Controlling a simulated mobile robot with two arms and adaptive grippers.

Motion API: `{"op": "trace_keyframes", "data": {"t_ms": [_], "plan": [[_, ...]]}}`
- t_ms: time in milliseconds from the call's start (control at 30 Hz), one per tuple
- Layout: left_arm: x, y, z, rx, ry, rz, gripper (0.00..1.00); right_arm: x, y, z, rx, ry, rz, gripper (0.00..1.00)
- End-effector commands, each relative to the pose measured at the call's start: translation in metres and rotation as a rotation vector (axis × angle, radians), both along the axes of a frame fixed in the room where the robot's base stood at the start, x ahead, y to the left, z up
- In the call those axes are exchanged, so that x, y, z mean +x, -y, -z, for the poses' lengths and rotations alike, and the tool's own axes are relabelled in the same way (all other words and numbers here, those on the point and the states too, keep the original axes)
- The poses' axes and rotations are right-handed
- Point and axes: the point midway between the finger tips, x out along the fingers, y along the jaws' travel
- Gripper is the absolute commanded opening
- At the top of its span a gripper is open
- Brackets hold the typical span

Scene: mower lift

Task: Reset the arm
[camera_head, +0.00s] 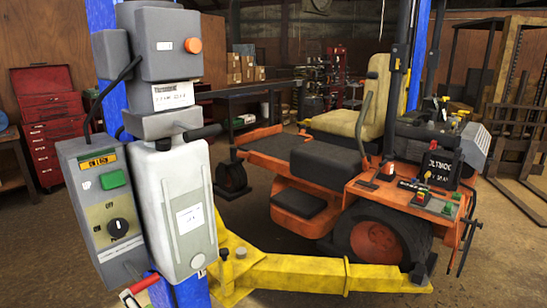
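A yellow lift arm (310,273) reaches right from the base of the blue lift post (196,292) in the head view. Its far end lies low beside the rear wheel of the orange mower (325,165). I cannot tell whether the arm touches the mower. A grey control box (100,210) with a green button (113,179) and a black knob (118,227) is mounted on the post. A white unit (172,215) is beside it. A red and white handle (140,284) shows at the bottom edge. Neither of my grippers is in view.
A red tool chest (50,125) stands at the back left. A yellow forklift-like frame (520,110) stands at the right. Shelves and cardboard boxes (240,68) are at the back. Open floor shows in front of the mower at the lower right.

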Motion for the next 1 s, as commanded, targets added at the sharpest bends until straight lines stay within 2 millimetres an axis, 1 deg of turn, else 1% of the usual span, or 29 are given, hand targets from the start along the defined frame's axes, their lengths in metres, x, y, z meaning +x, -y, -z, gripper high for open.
{"op": "trace_keyframes", "data": {"t_ms": [33,67,100,167,200,233,333,433,567,700,733,767,800,967,1000], "plan": [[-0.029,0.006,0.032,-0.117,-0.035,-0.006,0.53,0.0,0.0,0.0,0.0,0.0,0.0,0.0],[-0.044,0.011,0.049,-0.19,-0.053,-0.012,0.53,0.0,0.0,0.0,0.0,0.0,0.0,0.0],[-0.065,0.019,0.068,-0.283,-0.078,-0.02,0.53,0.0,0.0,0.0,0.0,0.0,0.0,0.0],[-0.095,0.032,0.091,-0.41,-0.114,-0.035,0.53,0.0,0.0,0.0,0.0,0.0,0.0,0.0],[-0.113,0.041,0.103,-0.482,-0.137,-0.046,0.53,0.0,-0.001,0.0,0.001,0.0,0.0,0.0],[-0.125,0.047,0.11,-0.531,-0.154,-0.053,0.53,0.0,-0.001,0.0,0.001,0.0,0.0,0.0],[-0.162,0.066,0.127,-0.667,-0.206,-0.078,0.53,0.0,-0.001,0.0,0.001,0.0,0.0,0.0],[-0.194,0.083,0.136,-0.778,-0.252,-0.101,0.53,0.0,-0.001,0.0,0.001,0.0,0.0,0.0],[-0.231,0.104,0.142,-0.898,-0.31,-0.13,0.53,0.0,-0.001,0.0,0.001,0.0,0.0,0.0],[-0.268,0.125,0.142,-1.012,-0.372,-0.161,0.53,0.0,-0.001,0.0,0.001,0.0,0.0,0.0],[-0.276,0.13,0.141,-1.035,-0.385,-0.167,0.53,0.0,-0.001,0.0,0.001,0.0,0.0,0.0],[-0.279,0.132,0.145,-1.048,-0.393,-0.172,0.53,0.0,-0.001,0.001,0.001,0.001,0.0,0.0],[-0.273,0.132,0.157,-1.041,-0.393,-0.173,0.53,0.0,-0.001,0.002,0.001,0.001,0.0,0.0],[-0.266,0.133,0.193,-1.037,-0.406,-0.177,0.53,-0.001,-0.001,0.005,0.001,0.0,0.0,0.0],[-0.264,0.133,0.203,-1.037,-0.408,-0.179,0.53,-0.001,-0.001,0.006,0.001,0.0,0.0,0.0]]}}
